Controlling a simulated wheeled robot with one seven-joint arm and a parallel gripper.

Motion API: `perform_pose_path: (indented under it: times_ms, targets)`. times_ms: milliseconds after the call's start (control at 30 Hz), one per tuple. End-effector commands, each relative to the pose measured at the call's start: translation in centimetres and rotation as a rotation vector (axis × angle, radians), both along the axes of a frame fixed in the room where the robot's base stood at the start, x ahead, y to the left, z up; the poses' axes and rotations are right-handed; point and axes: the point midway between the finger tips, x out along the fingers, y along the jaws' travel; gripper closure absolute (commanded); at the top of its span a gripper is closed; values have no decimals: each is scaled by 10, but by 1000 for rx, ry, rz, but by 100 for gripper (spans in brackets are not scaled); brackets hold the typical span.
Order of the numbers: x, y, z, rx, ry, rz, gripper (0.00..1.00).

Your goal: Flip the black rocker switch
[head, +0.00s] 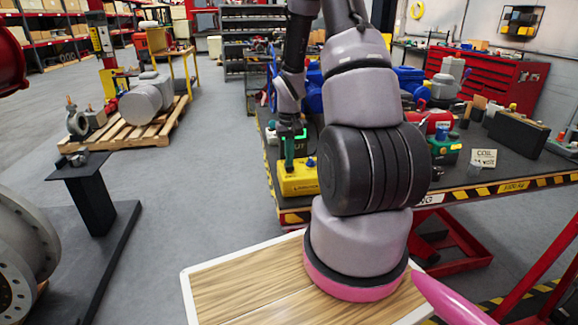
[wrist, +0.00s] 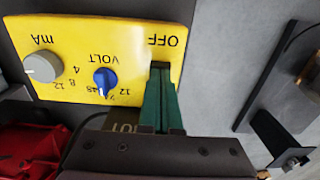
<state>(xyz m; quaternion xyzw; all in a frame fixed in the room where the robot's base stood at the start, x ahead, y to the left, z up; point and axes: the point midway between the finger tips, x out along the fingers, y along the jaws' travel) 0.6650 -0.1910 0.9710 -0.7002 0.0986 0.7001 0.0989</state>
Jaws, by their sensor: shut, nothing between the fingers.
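A yellow control box (head: 300,183) sits at the table's near left corner. In the wrist view the yellow box (wrist: 125,35) appears upside down, with a blue VOLT knob (wrist: 105,80), a grey mA knob (wrist: 42,66) and an OFF label (wrist: 162,41). My gripper (wrist: 161,72) has its green fingers shut together with nothing between them. Their tips are at the box face, just below the OFF label in the picture. Only a small dark patch shows at the tips; the black rocker switch is mostly hidden there, and I cannot tell its position or whether they touch. The head view also shows my gripper (head: 289,166) over the box.
The dark table (head: 475,178) has a striped edge and holds many parts, including a coil sign (head: 483,158) and a black box (head: 517,134) at right. A red object (wrist: 30,150) lies at the lower left of the wrist view. Grey floor (head: 215,150) is open left of the table.

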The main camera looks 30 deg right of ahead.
Motion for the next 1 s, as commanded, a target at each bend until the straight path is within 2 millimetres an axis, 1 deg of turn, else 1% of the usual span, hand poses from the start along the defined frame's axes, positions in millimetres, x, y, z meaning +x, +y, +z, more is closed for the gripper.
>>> perform_pose_path:
  times_ms: [567,667,1000]
  targets:
    - [0,0,-7,0,0,0,100]
    - [0,0,-3,-1,-2,0,100]
    - [1,0,24,-1,-3,0,100]
